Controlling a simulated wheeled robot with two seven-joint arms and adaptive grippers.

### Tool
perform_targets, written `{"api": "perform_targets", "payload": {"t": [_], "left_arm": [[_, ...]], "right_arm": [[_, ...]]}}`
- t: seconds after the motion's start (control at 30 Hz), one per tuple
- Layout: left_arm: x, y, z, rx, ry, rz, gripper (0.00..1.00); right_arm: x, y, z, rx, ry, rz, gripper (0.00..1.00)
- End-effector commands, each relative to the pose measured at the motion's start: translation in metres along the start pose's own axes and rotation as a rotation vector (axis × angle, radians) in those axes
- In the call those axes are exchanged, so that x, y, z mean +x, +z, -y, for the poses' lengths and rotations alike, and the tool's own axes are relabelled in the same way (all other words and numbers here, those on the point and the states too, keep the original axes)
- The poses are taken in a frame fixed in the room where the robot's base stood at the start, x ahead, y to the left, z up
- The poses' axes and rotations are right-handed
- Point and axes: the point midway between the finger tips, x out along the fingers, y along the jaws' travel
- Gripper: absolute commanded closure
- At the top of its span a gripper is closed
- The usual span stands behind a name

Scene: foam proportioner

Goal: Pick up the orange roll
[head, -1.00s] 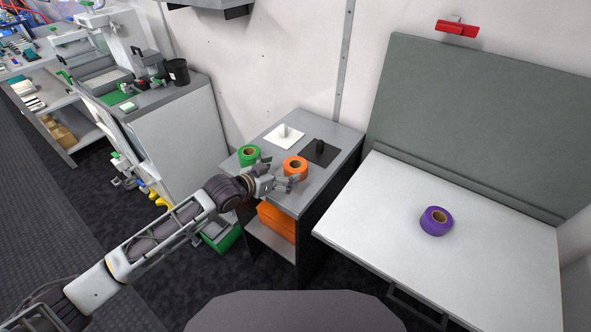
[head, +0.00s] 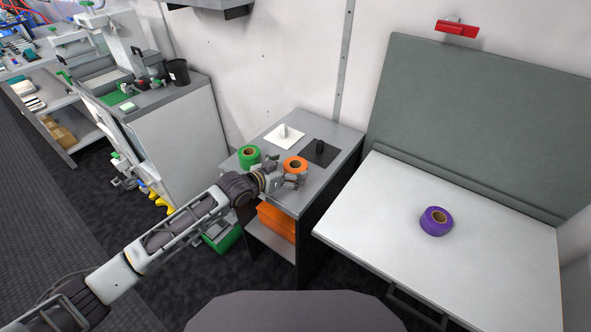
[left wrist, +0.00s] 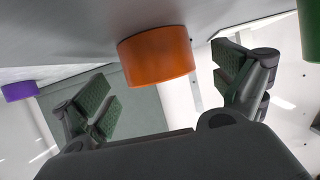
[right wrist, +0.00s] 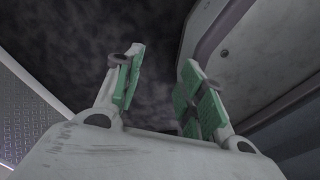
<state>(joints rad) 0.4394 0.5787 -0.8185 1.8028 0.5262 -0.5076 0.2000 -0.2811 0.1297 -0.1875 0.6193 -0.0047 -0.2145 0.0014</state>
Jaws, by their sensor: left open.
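The orange roll (head: 296,164) stands on the grey side table (head: 251,174), with a brown core showing. My left gripper (head: 294,180) is at its near side, at the table's front edge. In the left wrist view, the roll (left wrist: 157,56) lies between and beyond the two green-padded fingers of my left gripper (left wrist: 165,88). They are spread wide, and I see no finger closed on the roll. My right gripper (right wrist: 163,82) shows only in the right wrist view, with its fingers apart and nothing between them.
A green roll (head: 248,156) stands left of the orange one. Behind are a white plate with a peg (head: 284,135) and a black plate with a peg (head: 319,152). A purple roll (head: 436,221) lies on the white table (head: 375,215) at right, otherwise clear.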

Motion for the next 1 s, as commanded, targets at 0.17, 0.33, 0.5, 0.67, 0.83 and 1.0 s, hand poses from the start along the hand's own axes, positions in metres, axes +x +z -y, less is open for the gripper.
{"api": "perform_targets", "payload": {"t": [0.17, 0.33, 0.5, 0.67, 0.83, 1.0], "left_arm": [[0.017, -0.001, -0.001, 0.0, 0.001, -0.001, 0.04], [0.03, 0.0, 0.0, 0.001, 0.0, -0.001, 0.04], [0.036, 0.0, -0.001, 0.001, 0.0, 0.0, 0.04], [0.037, 0.0, -0.001, 0.001, 0.0, 0.0, 0.04], [0.036, 0.0, -0.001, 0.001, 0.0, 0.0, 0.04], [0.036, 0.0, -0.001, 0.001, 0.0, 0.0, 0.08]], "right_arm": [[-0.001, 0.004, 0.001, 0.0, -0.001, 0.005, 0.6], [-0.001, 0.006, 0.001, 0.0, -0.001, 0.007, 0.6], [-0.001, 0.006, 0.001, 0.0, -0.001, 0.006, 0.6], [-0.001, 0.004, 0.001, 0.0, -0.001, 0.004, 0.6], [0.0, -0.002, 0.0, 0.0, 0.0, -0.002, 0.6], [0.0, -0.006, -0.001, 0.0, 0.001, -0.006, 0.6]]}}
